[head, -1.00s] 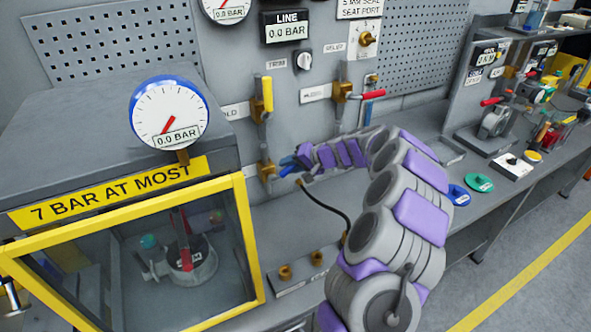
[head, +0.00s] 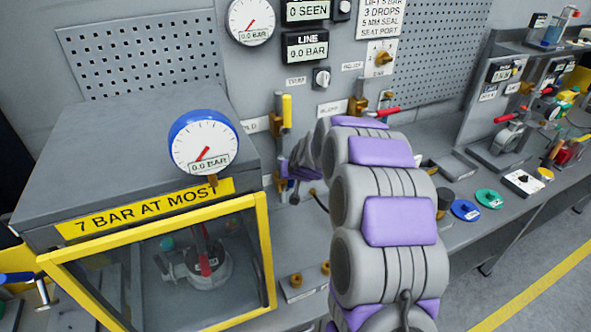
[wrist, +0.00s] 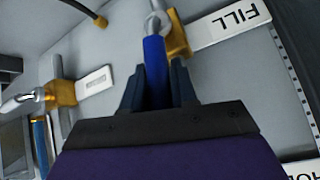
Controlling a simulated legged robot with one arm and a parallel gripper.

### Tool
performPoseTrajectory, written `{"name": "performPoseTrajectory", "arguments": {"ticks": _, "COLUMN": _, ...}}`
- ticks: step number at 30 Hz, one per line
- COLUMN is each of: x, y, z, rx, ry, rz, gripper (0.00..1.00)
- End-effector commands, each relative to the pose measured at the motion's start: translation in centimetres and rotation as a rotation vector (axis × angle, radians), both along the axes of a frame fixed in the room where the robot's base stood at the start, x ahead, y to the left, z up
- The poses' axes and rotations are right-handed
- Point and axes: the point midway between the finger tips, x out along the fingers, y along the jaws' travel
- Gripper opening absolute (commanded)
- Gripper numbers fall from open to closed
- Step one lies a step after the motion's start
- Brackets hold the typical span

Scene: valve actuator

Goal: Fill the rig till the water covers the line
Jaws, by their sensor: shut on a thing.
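My gripper (wrist: 155,88) is shut on the blue handle (wrist: 154,62) in the wrist view. The handle joins a metal stem beside a brass valve (wrist: 177,35), next to a plate reading FILL (wrist: 228,25), seen upside down. In the head view my arm hides most of the gripper and that valve. The rig's test valve (head: 207,262) with a red lever sits behind the window of a yellow-framed enclosure (head: 160,217). The blue-rimmed gauge (head: 204,146) above it reads 0.0 BAR. I see neither water nor a fill line.
A valve with a yellow handle (head: 287,110) and one with a red handle (head: 380,113) are on the panel. The LINE display (head: 305,47) reads 0.0 BAR. Blue (head: 465,209) and green (head: 489,198) discs lie on the bench at right.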

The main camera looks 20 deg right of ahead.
Motion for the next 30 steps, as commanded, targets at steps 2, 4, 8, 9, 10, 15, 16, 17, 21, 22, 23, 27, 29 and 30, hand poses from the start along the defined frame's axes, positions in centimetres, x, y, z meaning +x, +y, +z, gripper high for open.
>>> {"name": "performPoseTrajectory", "arguments": {"ticks": 2, "x": -0.31, "y": 0.37, "z": -0.54, "rx": -0.023, "ry": 0.015, "rz": 0.005, "gripper": 0.00}}
{"name": "performPoseTrajectory", "arguments": {"ticks": 4, "x": -0.34, "y": 0.44, "z": -0.57, "rx": -0.041, "ry": 0.015, "rz": 0.004, "gripper": 0.00}}
{"name": "performPoseTrajectory", "arguments": {"ticks": 8, "x": -0.38, "y": 0.53, "z": -0.67, "rx": -0.062, "ry": 0.016, "rz": 0.002, "gripper": 0.00}}
{"name": "performPoseTrajectory", "arguments": {"ticks": 9, "x": -0.40, "y": 0.54, "z": -0.69, "rx": -0.066, "ry": 0.016, "rz": 0.002, "gripper": 0.00}}
{"name": "performPoseTrajectory", "arguments": {"ticks": 10, "x": -0.39, "y": 0.54, "z": -0.70, "rx": -0.068, "ry": 0.016, "rz": 0.002, "gripper": 0.00}}
{"name": "performPoseTrajectory", "arguments": {"ticks": 15, "x": -0.39, "y": 0.51, "z": -0.76, "rx": -0.074, "ry": 0.015, "rz": 0.001, "gripper": 0.00}}
{"name": "performPoseTrajectory", "arguments": {"ticks": 16, "x": -0.39, "y": 0.51, "z": -0.76, "rx": -0.074, "ry": 0.015, "rz": 0.001, "gripper": 0.00}}
{"name": "performPoseTrajectory", "arguments": {"ticks": 17, "x": -0.39, "y": 0.50, "z": -0.77, "rx": -0.074, "ry": 0.015, "rz": 0.001, "gripper": 0.00}}
{"name": "performPoseTrajectory", "arguments": {"ticks": 21, "x": -0.38, "y": 0.50, "z": -0.76, "rx": -0.073, "ry": 0.014, "rz": 0.000, "gripper": 0.00}}
{"name": "performPoseTrajectory", "arguments": {"ticks": 22, "x": -0.38, "y": 0.49, "z": -0.76, "rx": -0.073, "ry": 0.014, "rz": 0.000, "gripper": 0.00}}
{"name": "performPoseTrajectory", "arguments": {"ticks": 23, "x": -0.38, "y": 0.49, "z": -0.76, "rx": -0.073, "ry": 0.014, "rz": 0.000, "gripper": 0.00}}
{"name": "performPoseTrajectory", "arguments": {"ticks": 27, "x": -0.31, "y": 0.46, "z": -0.61, "rx": -0.074, "ry": 0.011, "rz": 0.000, "gripper": 0.39}}
{"name": "performPoseTrajectory", "arguments": {"ticks": 29, "x": -0.28, "y": 0.43, "z": -0.48, "rx": -0.074, "ry": 0.008, "rz": -0.001, "gripper": 0.45}}
{"name": "performPoseTrajectory", "arguments": {"ticks": 30, "x": -0.30, "y": 0.42, "z": -0.38, "rx": -0.075, "ry": 0.006, "rz": -0.001, "gripper": 0.48}}
